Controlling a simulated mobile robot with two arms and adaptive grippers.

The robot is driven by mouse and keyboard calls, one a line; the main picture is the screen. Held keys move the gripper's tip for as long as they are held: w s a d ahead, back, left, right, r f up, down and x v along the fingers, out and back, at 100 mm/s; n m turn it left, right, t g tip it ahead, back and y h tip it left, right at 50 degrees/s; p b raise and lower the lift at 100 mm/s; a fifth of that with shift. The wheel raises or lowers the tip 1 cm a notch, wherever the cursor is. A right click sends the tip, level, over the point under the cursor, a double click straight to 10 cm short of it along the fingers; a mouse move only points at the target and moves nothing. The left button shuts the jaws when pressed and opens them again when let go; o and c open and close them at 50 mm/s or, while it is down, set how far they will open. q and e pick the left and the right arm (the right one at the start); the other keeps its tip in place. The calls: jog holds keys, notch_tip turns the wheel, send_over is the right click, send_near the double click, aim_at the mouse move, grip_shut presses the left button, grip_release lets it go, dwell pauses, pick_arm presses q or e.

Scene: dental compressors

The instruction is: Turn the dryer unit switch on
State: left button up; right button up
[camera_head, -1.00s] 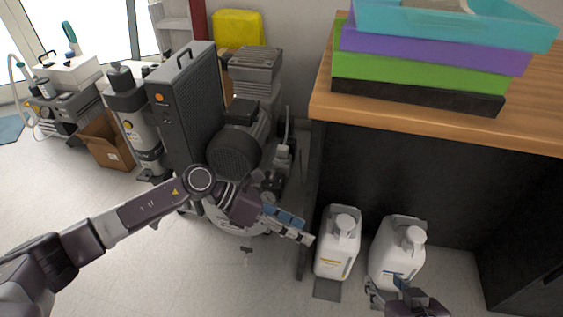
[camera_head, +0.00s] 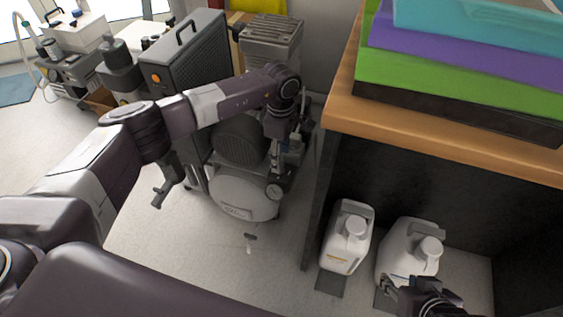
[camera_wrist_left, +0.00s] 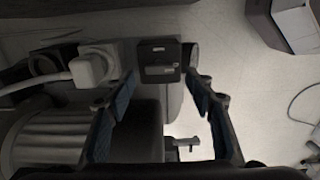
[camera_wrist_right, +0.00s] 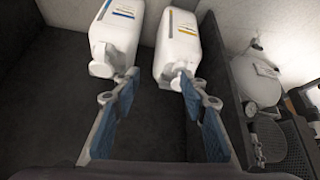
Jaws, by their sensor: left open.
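The tall dark unit (camera_head: 185,60) has an orange round button (camera_head: 157,78). My right gripper (camera_wrist_right: 158,82) is open and empty near the white jugs.
Two white jugs (camera_head: 347,240) (camera_head: 408,255) stand under the wooden desk (camera_head: 440,135), whose dark side panel is close right of the compressor. Stacked coloured trays (camera_head: 460,60) lie on the desk. Other equipment (camera_head: 75,60) stands at the left.

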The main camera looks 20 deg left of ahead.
pick_arm(q)
notch_tip(320, 180, down, 4)
jog(key=shift+r, duration=0.25)
pick_arm(e)
jog(key=w, duration=0.1)
jog(key=w+a+r+t, duration=0.1)
jog(key=w, duration=0.1)
jog(key=w+r+t, duration=0.1)
jog(key=shift+w+a+r+y, duration=0.15)
jog(key=shift+a+y, duration=0.05)
jog(key=shift+y, duration=0.1)
pick_arm(q)
jog(key=c, duration=1.2)
jog(key=shift+o, duration=0.2)
